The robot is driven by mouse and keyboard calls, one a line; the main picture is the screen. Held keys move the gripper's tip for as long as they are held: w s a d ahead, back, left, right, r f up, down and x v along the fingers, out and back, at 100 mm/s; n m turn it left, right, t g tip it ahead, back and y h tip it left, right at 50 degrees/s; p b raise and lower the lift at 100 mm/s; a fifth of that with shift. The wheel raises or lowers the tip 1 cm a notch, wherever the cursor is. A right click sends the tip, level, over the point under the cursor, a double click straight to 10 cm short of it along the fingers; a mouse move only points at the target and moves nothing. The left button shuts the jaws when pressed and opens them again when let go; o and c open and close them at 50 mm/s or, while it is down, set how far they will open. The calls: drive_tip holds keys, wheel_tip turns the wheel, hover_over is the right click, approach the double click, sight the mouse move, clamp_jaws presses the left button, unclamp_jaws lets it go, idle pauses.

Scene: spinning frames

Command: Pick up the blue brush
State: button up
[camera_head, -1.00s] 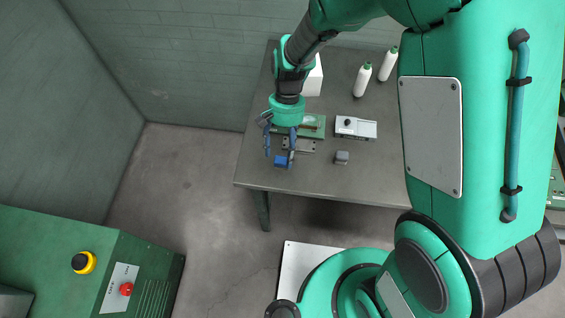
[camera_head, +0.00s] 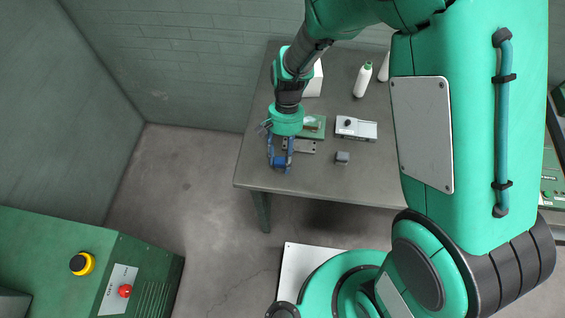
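The blue brush (camera_head: 280,161), a small blue block-like thing at this size, is near the front left edge of the grey table (camera_head: 365,185). My gripper (camera_head: 280,165) points down over it, with one blue finger on its left and one on its right. The fingertips are close to the brush's sides; whether they touch it is too small to tell. The brush appears to be at table height. The fingers hide part of it.
A grey block (camera_head: 342,158) and a white device with a black knob (camera_head: 356,128) stand to the right. A white bottle (camera_head: 362,82) stands farther back.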

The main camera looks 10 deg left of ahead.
sight(284, 162)
drive_tip(key=c, duration=0.5)
drive_tip(key=shift+c, duration=0.2)
drive_tip(key=shift+r, duration=0.15)
drive_tip(key=shift+r, duration=0.55)
drive_tip(key=shift+s+d+r+p, duration=0.15)
drive_tip(key=shift+s+r+p, duration=0.15)
drive_tip(key=shift+r, duration=0.3)
drive_tip(key=shift+s+d+r+p, duration=0.15)
drive_tip(key=shift+r+p, duration=0.15)
drive_tip(key=shift+r, duration=0.3)
drive_tip(key=s+d, duration=0.4)
drive_tip(key=s, duration=0.2)
drive_tip(key=s+d+r+p, duration=0.1)
drive_tip(key=s+d, duration=0.3)
drive_tip(key=s, duration=0.2)
drive_tip(key=shift+s+p, duration=0.25)
drive_tip(key=shift+p, duration=0.05)
drive_tip(key=shift+d+r, duration=0.1)
